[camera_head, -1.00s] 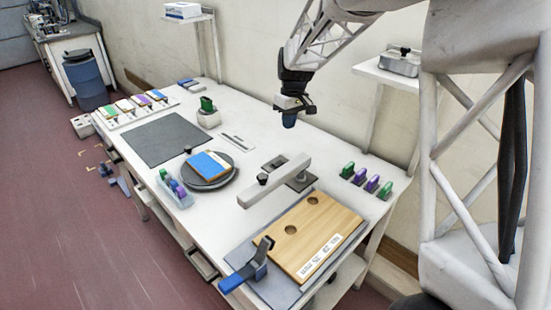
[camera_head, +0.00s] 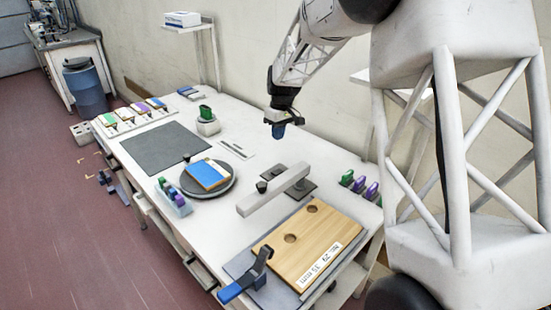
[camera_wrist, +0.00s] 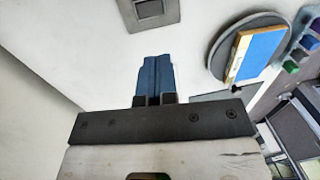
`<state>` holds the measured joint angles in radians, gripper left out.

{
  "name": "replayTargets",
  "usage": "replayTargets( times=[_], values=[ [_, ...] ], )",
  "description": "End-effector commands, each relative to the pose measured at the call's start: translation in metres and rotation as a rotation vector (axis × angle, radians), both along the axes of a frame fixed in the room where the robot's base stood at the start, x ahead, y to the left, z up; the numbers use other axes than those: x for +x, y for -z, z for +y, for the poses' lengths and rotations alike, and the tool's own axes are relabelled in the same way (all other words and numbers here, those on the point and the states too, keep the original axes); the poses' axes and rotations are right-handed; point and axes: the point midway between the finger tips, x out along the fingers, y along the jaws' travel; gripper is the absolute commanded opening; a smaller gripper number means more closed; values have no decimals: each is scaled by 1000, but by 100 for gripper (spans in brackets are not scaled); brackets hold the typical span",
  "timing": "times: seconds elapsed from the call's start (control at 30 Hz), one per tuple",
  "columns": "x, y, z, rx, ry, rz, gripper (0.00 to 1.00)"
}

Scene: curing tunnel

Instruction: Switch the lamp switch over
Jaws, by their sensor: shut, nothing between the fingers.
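What looks like the lamp switch, a dark grey plate with a lighter rocker (camera_head: 272,172), lies on the white table behind the grey lamp bar (camera_head: 272,192). In the wrist view the switch (camera_wrist: 147,11) shows at the top edge, partly cut off, ahead of my fingertips. I cannot tell which way its rocker is tipped. My gripper (camera_head: 278,131), with blue fingers, hangs above the back of the table, apart from the switch. In the wrist view my gripper (camera_wrist: 157,62) is shut with its fingers together and empty.
A dark turntable (camera_head: 208,181) bears a blue-topped wooden block (camera_head: 207,174). A wooden board with holes (camera_head: 310,240) and a blue-handled clamp (camera_head: 246,280) are at the front. A green-topped holder (camera_head: 207,121) stands further back. The wall runs close behind the table.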

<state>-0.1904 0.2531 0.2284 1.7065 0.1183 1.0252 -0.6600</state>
Motion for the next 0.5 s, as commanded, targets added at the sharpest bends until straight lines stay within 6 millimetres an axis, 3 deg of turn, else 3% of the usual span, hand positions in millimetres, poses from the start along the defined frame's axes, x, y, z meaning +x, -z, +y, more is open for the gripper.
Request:
replayTargets(
  times=[0.27,0.5],
  values=[
    [-2,16,1,0,0,1,0],
    [-4,47,4,-1,0,2,0]
  ],
)
